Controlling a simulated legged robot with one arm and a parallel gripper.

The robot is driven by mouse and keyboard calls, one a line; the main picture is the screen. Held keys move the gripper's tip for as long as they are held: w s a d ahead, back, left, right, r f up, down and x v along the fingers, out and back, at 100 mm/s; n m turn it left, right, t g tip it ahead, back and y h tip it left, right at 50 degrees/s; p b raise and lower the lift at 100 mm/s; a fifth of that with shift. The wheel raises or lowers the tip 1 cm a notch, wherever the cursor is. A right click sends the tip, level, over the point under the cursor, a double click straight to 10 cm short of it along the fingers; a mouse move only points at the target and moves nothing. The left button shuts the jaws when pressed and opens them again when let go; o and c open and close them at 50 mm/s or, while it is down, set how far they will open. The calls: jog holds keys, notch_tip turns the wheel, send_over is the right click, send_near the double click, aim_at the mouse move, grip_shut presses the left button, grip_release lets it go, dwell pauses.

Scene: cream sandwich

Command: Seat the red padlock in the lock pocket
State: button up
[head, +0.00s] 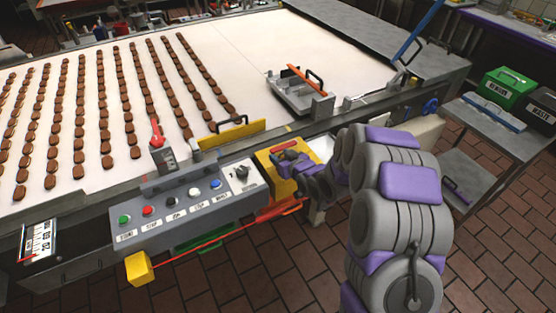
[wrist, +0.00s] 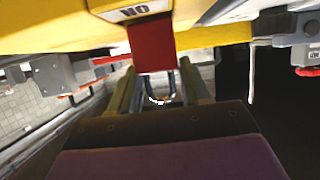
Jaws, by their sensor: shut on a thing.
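The red padlock (wrist: 152,48) shows in the wrist view, with its red body up against a yellow housing (wrist: 215,35) and its metal shackle toward me. My gripper (wrist: 158,78) is shut on the padlock, with one finger on each side of the shackle. In the head view my gripper (head: 296,172) is at the yellow box (head: 268,160) on the right end of the control panel. A small red part (head: 283,147) shows on top of that box; I cannot tell whether it is the padlock. I cannot make out the lock pocket or whether the padlock sits in it.
A grey control panel (head: 180,207) with several coloured buttons and a rotary switch (head: 241,175) lies just left of my gripper. Behind is a white conveyor (head: 250,60) with rows of brown biscuits. A side table with a green box (head: 507,88) stands at right.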

jog(key=shift+s+d+f+b, duration=0.1)
jog(key=shift+d+f+b, duration=0.25)
jog(key=shift+f, duration=0.3)
jog(key=shift+s+d+f+b, duration=0.1)
jog(key=shift+d+f+b, duration=0.1)
jog(key=shift+d+f, duration=0.3)
jog(key=shift+c, duration=0.4)
jog(key=shift+w+a+f, duration=0.1)
jog(key=shift+a+f, duration=0.2)
jog(key=shift+f, duration=0.05)
jog(key=shift+a, duration=0.25)
jog(key=shift+c, duration=0.5)
jog(key=o, duration=1)
jog(key=shift+a, duration=0.3)
jog(key=o, duration=0.3)
jog(key=shift+d, duration=0.2)
jog(key=shift+d+r, duration=0.1)
jog(key=shift+d, duration=0.05)
jog(key=p+v, duration=0.2)
jog(key=v, duration=0.9)
jog(key=shift+s+d+r, duration=0.15)
jog(key=shift+s, duration=0.15)
